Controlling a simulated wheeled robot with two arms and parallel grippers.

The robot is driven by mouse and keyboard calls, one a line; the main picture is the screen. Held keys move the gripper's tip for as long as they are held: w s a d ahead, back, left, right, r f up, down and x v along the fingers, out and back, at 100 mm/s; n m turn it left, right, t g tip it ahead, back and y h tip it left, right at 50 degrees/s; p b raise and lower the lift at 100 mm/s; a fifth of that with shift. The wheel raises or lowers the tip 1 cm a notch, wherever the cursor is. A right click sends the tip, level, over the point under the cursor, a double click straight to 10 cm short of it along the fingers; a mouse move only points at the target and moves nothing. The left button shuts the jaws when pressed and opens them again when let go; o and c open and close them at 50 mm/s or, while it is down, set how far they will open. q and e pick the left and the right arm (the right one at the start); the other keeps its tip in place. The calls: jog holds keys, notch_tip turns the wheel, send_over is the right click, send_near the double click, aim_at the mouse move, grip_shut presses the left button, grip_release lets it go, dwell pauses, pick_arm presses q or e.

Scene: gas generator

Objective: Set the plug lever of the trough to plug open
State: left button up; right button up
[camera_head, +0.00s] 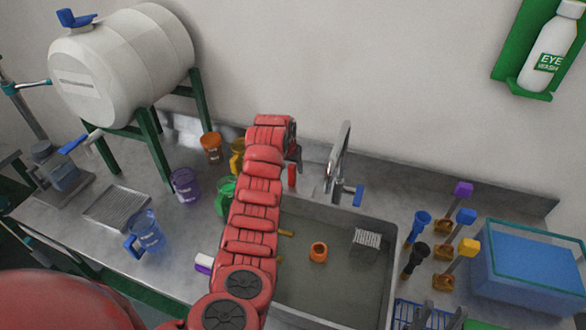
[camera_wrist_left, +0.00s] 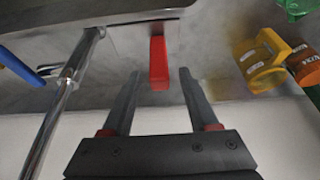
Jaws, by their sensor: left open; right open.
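The trough (camera_head: 384,240) is a grey sink set in the counter, with water in it. Its red plug lever (camera_head: 292,176) stands at the back left corner. In the left wrist view the lever (camera_wrist_left: 158,62) is a red bar between the fingertips, with a gap on both sides. My left gripper (camera_head: 296,156) is open at the lever, its arm reaching across the sink's left side; the arm hides part of the sink. My right gripper (camera_head: 440,317) is open and empty at the bottom edge, right of the sink. The plug itself cannot be made out.
The tap (camera_head: 340,160) with its blue handle (camera_head: 353,195) stands right of the lever. Yellow (camera_wrist_left: 262,65) and orange (camera_head: 211,147) cups are left of it. An orange cup (camera_head: 318,252) sits in the sink. Brushes and a blue tank (camera_head: 528,265) stand at right.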

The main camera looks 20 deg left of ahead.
aim_at(293, 172)
pick_arm(q)
jog(key=x, duration=0.3)
jog(key=shift+w+r+p, duration=0.1)
jog(key=shift+p, duration=0.3)
jog(key=shift+x, duration=0.85)
jog(key=shift+c, duration=0.2)
grip_shut()
jog(key=shift+d, duration=0.1)
dwell(0.3)
